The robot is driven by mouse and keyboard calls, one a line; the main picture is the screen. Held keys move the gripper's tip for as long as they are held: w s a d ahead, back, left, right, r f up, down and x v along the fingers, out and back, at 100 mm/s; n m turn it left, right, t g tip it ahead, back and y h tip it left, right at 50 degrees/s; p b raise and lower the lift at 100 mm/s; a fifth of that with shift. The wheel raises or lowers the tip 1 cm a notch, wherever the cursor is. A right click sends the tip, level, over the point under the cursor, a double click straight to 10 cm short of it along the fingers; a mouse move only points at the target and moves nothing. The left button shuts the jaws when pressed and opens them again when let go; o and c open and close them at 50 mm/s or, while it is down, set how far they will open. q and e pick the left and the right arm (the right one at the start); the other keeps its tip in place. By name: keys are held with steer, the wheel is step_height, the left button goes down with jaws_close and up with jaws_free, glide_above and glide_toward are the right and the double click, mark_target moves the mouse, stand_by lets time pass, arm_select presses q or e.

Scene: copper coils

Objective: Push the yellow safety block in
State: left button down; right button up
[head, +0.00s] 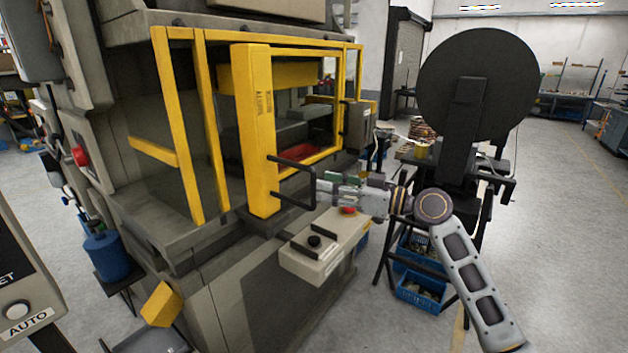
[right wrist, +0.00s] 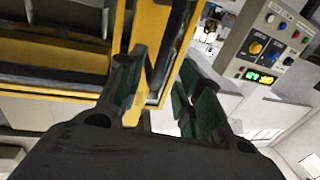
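A yellow block (head: 161,304) sits low on the front of the grey press at the lower left, tilted and sticking out. Nothing is touching it. A tall yellow door post (head: 256,130) with a black U-shaped handle (head: 289,203) stands higher up. My right gripper (head: 322,188) is at this handle, far to the right of the low block. In the right wrist view its two green-padded fingers (right wrist: 162,95) are apart, with yellow frame showing behind the gap. My left gripper is not in view.
A beige control box (head: 325,247) with black and red buttons juts out below my right gripper. A large black reel (head: 478,85) stands behind my right arm, above blue crates (head: 420,291). A blue canister (head: 107,257) is at the left. Floor at far right is clear.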

mark_target(314, 204)
steer(key=shift+p+x, duration=0.55)
steer(key=shift+x, duration=1.7)
jaws_close()
